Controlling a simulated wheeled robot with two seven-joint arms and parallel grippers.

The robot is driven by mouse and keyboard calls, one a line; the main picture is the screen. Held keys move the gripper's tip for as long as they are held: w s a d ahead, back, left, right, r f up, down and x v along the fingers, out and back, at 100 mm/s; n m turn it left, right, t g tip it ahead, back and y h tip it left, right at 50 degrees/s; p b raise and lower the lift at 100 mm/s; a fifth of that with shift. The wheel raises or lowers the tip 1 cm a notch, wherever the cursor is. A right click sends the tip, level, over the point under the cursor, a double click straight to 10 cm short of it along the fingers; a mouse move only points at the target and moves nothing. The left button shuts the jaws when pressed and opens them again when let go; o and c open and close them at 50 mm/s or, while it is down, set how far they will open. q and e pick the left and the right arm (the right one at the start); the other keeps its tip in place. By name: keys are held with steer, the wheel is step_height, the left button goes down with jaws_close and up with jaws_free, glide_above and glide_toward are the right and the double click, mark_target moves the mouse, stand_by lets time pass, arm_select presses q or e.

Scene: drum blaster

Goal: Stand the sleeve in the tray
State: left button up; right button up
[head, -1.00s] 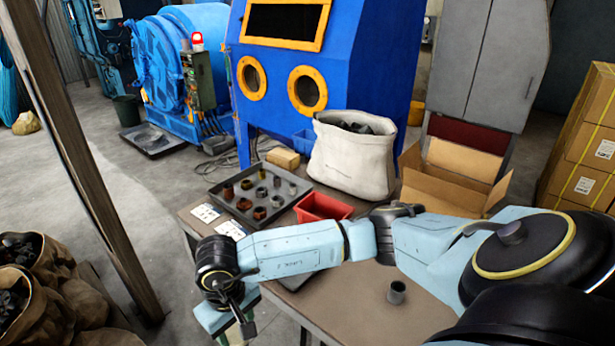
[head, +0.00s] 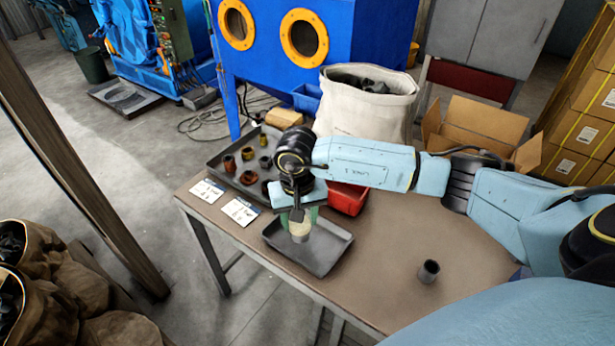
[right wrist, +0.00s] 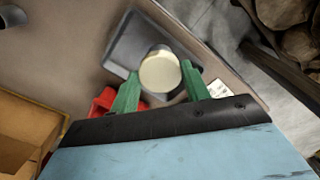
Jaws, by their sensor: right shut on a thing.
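My right gripper (head: 300,220) points down over the small dark grey tray (head: 327,258) near the table's front edge. Its green fingers are shut on a pale cylindrical sleeve (head: 300,231), which hangs upright between them. In the right wrist view the sleeve (right wrist: 160,71) shows its round cream top between the fingertips (right wrist: 161,75), with the tray (right wrist: 122,52) behind it. The sleeve's lower end lies over the tray's floor in the head view; I cannot tell whether it touches. My left gripper is not in view.
A dark grey hollow cylinder (head: 428,271) stands on the table to the right. A larger tray (head: 222,160) with several rings, a red bin (head: 348,199) and a white sack (head: 365,110) are behind. Two cards (head: 240,211) lie left. The table's front right is mostly clear.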

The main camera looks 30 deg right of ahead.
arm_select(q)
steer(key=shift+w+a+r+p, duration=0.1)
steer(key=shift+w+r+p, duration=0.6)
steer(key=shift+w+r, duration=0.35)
arm_select(e)
steer(key=w+d+r+m, duration=0.3)
steer(key=w+d+r, duration=0.1)
steer(key=shift+d+r+m, duration=0.2)
steer(key=shift+d+m, duration=0.1)
steer(key=shift+m, duration=0.1)
steer(key=shift+w+f, duration=0.1)
step_height(320, 180, down, 13)
steer(key=b, duration=0.8)
steer(key=shift+b, duration=0.4)
steer(key=shift+f+b, duration=0.25)
steer(key=shift+b, duration=0.1)
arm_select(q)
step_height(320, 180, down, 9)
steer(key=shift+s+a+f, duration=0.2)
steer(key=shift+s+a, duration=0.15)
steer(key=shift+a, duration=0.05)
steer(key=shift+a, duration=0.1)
